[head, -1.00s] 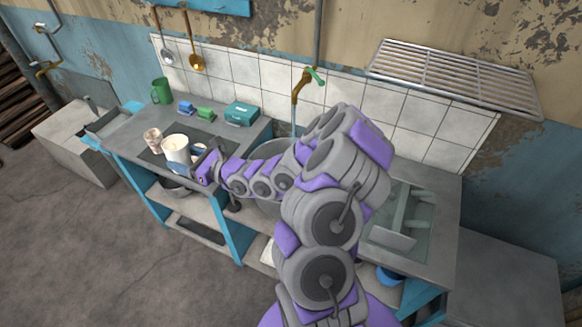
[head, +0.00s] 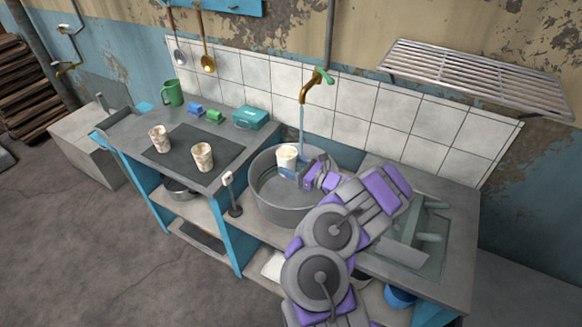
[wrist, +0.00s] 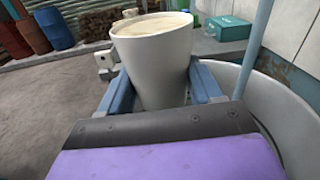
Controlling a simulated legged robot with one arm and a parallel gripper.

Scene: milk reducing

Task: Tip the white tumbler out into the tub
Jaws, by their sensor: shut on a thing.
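The white tumbler (head: 288,156) is held by my gripper (head: 300,172) over the grey round tub (head: 284,213). In the wrist view the white tumbler (wrist: 155,65) stands roughly upright between the two blue fingers of my gripper (wrist: 158,92). It has pale, creamy contents near its rim. The tub's pale wall (wrist: 262,105) shows on the right of the wrist view. A thin stream of water runs from the brass tap (head: 308,88) down behind the tumbler. My arm hides part of the tub's right side.
Two speckled cups (head: 202,157) stand on or beside the dark mat (head: 187,146). A green mug (head: 172,92), small blue and green blocks and a teal box (head: 251,118) stand towards the wall. A dish rack (head: 418,235) is right of the tub.

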